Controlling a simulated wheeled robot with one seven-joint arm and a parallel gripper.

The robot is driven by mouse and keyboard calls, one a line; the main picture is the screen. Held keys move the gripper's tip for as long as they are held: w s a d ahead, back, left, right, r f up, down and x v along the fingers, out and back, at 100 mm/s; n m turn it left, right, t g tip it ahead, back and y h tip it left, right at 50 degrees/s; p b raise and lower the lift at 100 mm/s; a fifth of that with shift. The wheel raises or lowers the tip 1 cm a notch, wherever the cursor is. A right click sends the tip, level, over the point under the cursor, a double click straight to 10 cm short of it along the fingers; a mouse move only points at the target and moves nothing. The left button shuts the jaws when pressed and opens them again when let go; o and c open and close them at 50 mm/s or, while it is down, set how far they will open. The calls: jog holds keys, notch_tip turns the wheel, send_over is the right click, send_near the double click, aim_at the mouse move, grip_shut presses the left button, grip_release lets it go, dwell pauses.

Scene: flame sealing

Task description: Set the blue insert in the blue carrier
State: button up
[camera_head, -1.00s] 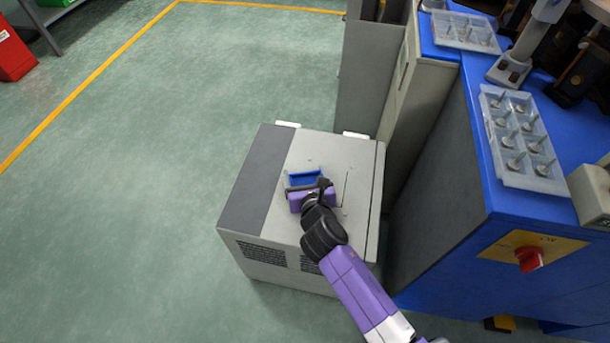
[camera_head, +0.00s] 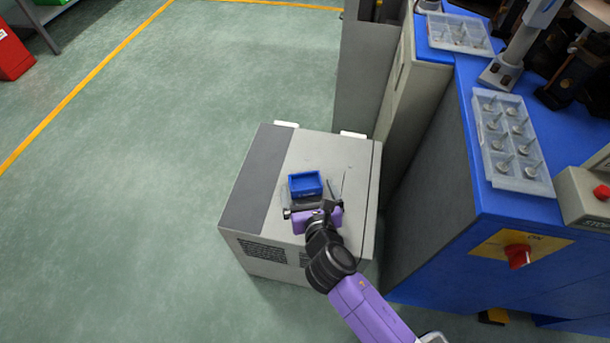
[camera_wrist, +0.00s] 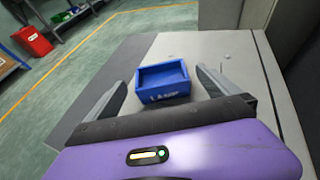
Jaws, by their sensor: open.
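A blue open-topped box (camera_head: 305,184) sits upright on top of a grey cabinet (camera_head: 335,160). It also shows in the wrist view (camera_wrist: 163,92), with pale lettering on its near face and a recessed inside. I cannot tell the insert and the carrier apart; only one blue body shows. My gripper (camera_head: 313,195) is open on the near side of the box. In the wrist view the open fingers of my gripper (camera_wrist: 160,78) point toward the box, one to each side, with visible gaps. Nothing is held between them.
To the right stands a blue machine bench (camera_head: 455,190) with a clear tray of metal parts (camera_head: 510,140), another tray (camera_head: 460,32) and a red knob (camera_head: 517,256). A tall grey cabinet stands behind. The green floor (camera_head: 150,200) on the left is clear.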

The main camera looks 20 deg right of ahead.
aim_at(307, 188)
jog(key=p+v, duration=0.1)
jog(key=v, duration=0.3)
jog(key=shift+r, duration=0.1)
jog(key=p, duration=0.4)
jog(key=f+p, duration=0.1)
jog(key=p, duration=0.4)
jog(key=shift+w+d+f, duration=0.2)
jog(key=shift+w+d, duration=0.1)
jog(key=shift+w, duration=0.1)
jog(key=shift+w+f, duration=0.1)
jog(key=shift+w, duration=0.25)
jog(key=b+x, duration=0.2)
jog(key=x, duration=0.5)
jog(key=shift+a+f, duration=0.1)
jog(key=c, duration=1.7)
jog(key=shift+r+p, duration=5.9)
jog(key=shift+r, duration=4.95)
jog(key=s+n+y, duration=0.2)
jog(key=s+y, duration=0.1)
jog(key=s, duration=0.9)
jog(key=shift+s+d+f+n+t, duration=0.3)
jog(key=shift+d, duration=0.05)
